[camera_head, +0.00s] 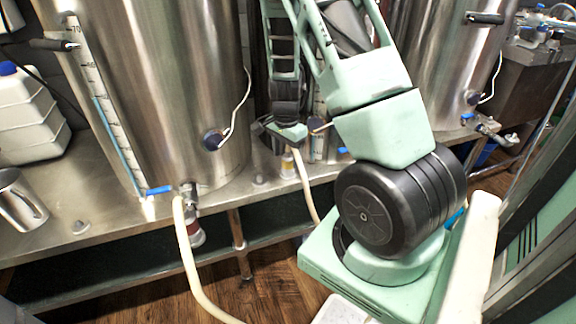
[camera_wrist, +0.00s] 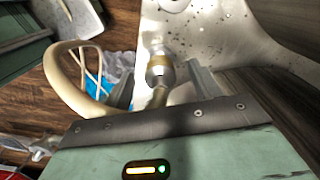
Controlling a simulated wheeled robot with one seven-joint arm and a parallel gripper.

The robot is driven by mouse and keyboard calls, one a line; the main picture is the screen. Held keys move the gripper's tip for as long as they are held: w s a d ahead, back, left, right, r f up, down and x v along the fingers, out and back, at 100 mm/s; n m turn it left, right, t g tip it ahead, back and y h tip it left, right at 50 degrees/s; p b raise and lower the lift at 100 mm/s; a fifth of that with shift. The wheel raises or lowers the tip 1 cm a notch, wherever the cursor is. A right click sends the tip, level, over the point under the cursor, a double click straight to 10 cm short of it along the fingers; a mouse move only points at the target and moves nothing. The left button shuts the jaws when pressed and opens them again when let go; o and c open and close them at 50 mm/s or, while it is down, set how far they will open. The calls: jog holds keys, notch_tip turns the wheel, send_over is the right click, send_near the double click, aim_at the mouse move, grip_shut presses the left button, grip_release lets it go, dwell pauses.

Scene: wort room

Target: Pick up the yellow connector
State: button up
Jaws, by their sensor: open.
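The yellow connector (camera_wrist: 159,66) shows in the wrist view as a brass-yellow ringed fitting with a paler metal collar. It sits at the end of a beige hose (camera_wrist: 62,75). My gripper (camera_wrist: 162,84) is open, with one finger on each side of the connector's line. I cannot tell whether either finger touches it. In the head view my gripper (camera_head: 284,132) is low between the two tanks, just above the yellowish connector (camera_head: 288,163), whose upper part is hidden by my gripper.
Large steel tanks (camera_head: 160,90) stand left and right (camera_head: 430,60) on a metal bench (camera_head: 60,225). Another beige hose (camera_head: 190,270) hangs from a blue-handled valve (camera_head: 160,190). A white canister (camera_head: 28,115) and a steel cup (camera_head: 20,200) stand at left.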

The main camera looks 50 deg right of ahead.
aim_at(287, 157)
notch_tip(287, 157, down, 4)
jog(key=shift+d+r+b, duration=0.1)
jog(key=shift+b, duration=0.45)
jog(key=c, duration=1.2)
jog(key=shift+r, duration=0.1)
jog(key=shift+s+r+p, duration=0.1)
jog(key=shift+r+p, duration=0.25)
jog(key=shift+r, duration=0.1)
jog(key=r+p, duration=0.1)
jog(key=r, duration=0.2)
jog(key=r+p, duration=0.1)
jog(key=r, duration=0.2)
jog(key=shift+a+r+p, duration=0.2)
jog(key=shift+r+p, duration=0.05)
jog(key=shift+p, duration=0.05)
jog(key=s+a, duration=0.1)
jog(key=a, duration=0.5)
jog(key=s+a+p, duration=0.1)
jog(key=s+a, duration=0.1)
jog(key=a, duration=0.4)
jog(key=s+a, duration=0.1)
jog(key=a, duration=0.6)
jog(key=shift+s+f, duration=0.25)
jog(key=shift+s, duration=0.05)
jog(key=shift+c, duration=0.5)
jog(key=shift+r+p, duration=0.15)
jog(key=shift+p, duration=0.2)
